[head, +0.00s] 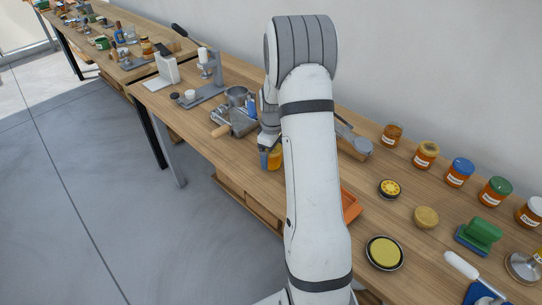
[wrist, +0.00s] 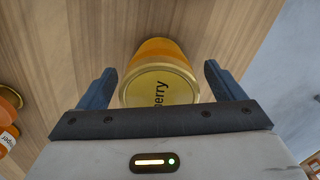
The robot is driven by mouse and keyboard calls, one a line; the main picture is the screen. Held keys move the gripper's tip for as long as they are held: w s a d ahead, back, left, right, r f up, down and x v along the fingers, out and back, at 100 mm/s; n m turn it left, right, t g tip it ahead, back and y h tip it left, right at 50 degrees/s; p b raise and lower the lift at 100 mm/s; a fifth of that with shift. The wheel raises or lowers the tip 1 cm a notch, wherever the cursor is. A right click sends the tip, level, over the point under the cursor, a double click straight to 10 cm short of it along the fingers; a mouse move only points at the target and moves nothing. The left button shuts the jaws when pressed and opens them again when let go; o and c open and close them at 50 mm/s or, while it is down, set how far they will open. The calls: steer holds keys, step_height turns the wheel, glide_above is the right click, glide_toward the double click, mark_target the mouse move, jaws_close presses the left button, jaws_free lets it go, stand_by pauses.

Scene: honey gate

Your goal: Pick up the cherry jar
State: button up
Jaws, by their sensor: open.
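A jar with an orange body and a gold lid (wrist: 158,88) stands on the wooden bench. In the wrist view my gripper (wrist: 161,84) is open above the jar, with one dark finger on each side and a gap to both. In the head view the orange jar (head: 274,158) shows partly beside my arm, with my gripper (head: 269,147) over it.
A grey machine with a wooden handle (head: 238,115) stands close left of the jar. An orange tray (head: 350,205) is partly behind my arm. Several lidded jars (head: 459,172) line the back right. An orange jar (wrist: 8,135) is at the wrist view's left edge.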

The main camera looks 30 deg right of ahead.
steer(key=shift+f, duration=0.35)
steer(key=c, duration=1.3)
steer(key=shift+c, duration=0.2)
